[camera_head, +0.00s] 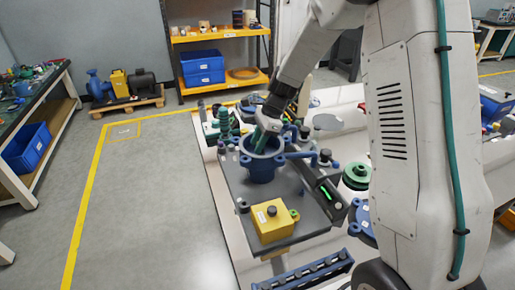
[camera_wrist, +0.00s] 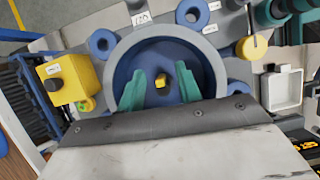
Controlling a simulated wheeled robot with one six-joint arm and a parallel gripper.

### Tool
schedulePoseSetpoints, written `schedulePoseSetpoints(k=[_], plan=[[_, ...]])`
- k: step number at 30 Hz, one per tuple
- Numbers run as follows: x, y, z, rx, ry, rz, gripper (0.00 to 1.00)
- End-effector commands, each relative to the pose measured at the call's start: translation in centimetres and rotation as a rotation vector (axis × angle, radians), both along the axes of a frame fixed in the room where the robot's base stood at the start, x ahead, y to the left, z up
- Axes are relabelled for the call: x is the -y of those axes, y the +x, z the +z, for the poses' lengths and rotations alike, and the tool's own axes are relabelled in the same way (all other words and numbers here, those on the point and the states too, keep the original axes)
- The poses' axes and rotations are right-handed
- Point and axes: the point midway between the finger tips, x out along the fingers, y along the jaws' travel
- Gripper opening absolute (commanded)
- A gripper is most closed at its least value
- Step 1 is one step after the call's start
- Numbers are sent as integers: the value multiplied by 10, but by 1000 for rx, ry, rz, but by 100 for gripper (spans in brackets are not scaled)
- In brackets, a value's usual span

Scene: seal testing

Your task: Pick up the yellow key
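A small yellow piece with a dark centre (camera_wrist: 160,82), which looks like the yellow key, shows inside the round blue housing (camera_wrist: 122,62) in the wrist view. My gripper (camera_wrist: 162,80) has two green fingers that stand apart, with the yellow piece between them in the picture. I see gaps on both sides of it; its depth relative to the fingertips is unclear. In the head view my gripper (camera_head: 261,140) points down into the mouth of the blue housing (camera_head: 262,170), and the yellow piece is hidden there.
A yellow box with a black button (camera_head: 272,220) stands on the grey plate (camera_head: 300,228) in front of the housing. A green stepped part (camera_head: 356,175) stands to the right.

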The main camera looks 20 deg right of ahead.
Motion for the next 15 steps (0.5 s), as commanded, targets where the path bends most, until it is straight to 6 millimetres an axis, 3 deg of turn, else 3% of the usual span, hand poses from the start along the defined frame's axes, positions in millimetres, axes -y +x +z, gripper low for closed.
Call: schedulePoseSetpoints(k=[8, 12, 15], plan=[[-4, 0, -9, 1, -1, 0, 35], [-4, 0, -9, 1, -1, 0, 1], [-3, 0, -9, 1, -1, 0, 0]])
